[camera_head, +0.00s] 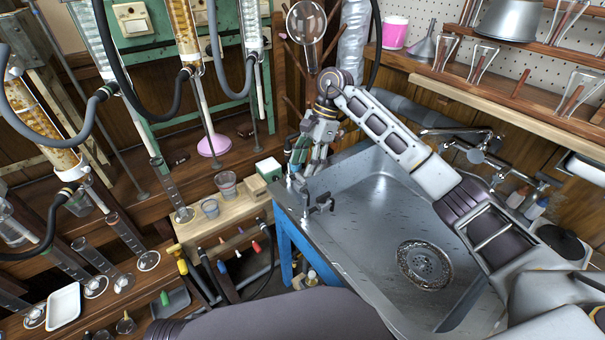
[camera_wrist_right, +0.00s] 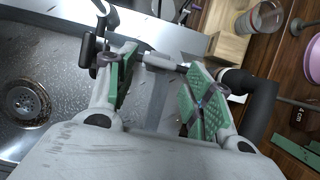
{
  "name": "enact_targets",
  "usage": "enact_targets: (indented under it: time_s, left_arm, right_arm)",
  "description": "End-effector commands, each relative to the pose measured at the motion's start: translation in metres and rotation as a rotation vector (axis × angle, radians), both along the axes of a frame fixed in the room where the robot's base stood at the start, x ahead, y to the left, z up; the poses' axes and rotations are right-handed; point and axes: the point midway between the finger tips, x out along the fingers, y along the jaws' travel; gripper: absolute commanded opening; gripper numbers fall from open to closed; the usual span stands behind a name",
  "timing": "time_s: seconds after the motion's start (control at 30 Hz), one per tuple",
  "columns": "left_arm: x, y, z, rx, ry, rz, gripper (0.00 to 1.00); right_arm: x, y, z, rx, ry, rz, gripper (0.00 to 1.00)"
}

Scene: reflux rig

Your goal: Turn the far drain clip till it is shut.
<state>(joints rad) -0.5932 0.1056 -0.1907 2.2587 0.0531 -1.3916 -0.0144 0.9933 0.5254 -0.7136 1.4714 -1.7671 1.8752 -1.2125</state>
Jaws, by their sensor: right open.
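My right gripper (camera_head: 310,165) is over the left rim of the sink, at its far corner. It also shows in the right wrist view (camera_wrist_right: 157,88), with its two green-padded fingers wide apart. Between them is a small metal fitting with dark ends (camera_wrist_right: 160,63), which I take for the far drain clip; no grip on it shows. In the head view the gripper hides most of it, so I cannot tell how far it is turned. A second metal fitting (camera_head: 320,205) stands nearer on the same rim. My left gripper is not in view.
The steel sink (camera_head: 365,235) with its round drain (camera_head: 425,264) lies under my right arm. A dark hose (camera_wrist_right: 262,100) runs close beside one finger. Cups (camera_head: 226,183) stand on a wooden shelf to the left. A faucet (camera_head: 476,155) is at the back right.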

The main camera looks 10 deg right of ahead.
Motion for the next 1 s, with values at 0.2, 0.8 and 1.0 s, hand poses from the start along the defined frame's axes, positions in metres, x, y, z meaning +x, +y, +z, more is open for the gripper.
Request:
enact_targets:
  time_s: [0.2, 0.8, 1.0]
  left_arm:
    - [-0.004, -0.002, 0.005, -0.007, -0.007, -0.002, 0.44]
    - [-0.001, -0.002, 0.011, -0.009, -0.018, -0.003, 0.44]
    - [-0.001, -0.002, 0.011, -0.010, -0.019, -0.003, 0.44]
  right_arm:
    - [-0.004, 0.009, -0.024, 0.000, 0.002, 0.001, 0.52]
    - [-0.005, 0.013, -0.033, 0.000, 0.000, 0.000, 0.41]
    - [-0.005, 0.013, -0.033, 0.000, 0.000, 0.000, 0.19]
